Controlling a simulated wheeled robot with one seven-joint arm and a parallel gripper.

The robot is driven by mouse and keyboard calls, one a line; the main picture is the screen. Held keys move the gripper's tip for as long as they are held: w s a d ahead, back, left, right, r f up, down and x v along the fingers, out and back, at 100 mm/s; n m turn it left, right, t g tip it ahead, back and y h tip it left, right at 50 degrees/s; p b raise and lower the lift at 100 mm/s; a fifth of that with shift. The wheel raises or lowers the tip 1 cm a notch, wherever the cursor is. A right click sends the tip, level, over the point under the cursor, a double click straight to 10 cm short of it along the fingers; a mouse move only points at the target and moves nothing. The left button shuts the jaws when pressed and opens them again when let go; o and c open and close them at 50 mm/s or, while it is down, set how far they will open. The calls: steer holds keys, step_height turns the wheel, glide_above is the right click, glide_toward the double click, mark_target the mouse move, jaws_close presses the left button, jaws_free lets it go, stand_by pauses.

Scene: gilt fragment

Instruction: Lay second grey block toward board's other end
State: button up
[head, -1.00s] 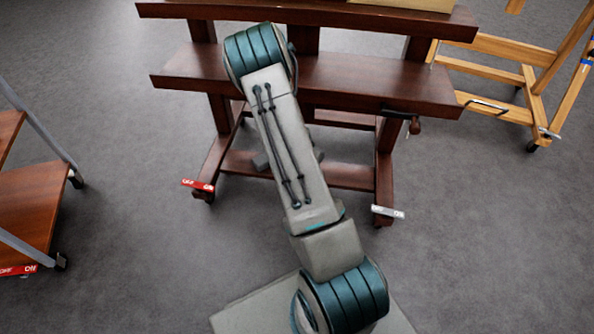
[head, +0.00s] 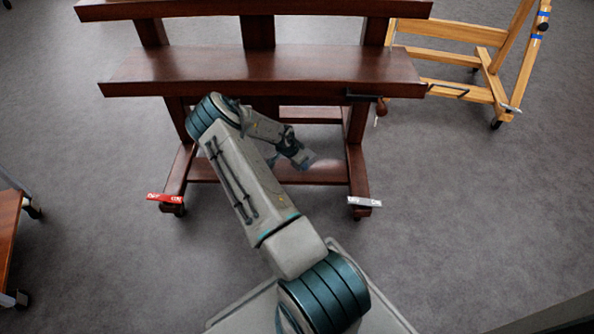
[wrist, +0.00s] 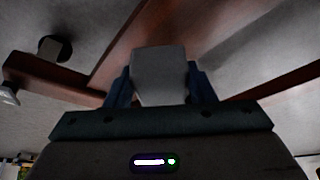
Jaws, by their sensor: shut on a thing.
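A grey block (wrist: 158,75) is between the two dark blue fingers of my gripper (wrist: 160,88) in the wrist view. My gripper is shut on it. In the head view my gripper (head: 299,157) is small and partly hard to make out, low in front of the dark red-brown wooden easel (head: 262,72), above its lower crossbar. I cannot identify the board or another grey block in either current view.
The easel's feet carry a red tag (head: 165,197) and a white tag (head: 365,201). A light wooden easel (head: 455,90) stands at the right. A brown-shelved cart (head: 8,235) is at the left edge. Grey floor (head: 450,210) is open at the right.

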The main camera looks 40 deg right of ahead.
mark_target(298, 173)
steer(key=shift+w+d+f, duration=0.15)
steer(key=shift+w+f, duration=0.2)
steer(key=shift+w, duration=0.15)
steer(key=shift+f+b, duration=1.15)
steer(key=shift+f, duration=0.75)
steer(key=shift+f, duration=0.15)
steer(key=o, duration=0.9)
steer(key=shift+o, duration=0.2)
steer(key=p+v, duration=0.5)
steer(key=v, duration=0.7)
steer(key=shift+p, duration=0.35)
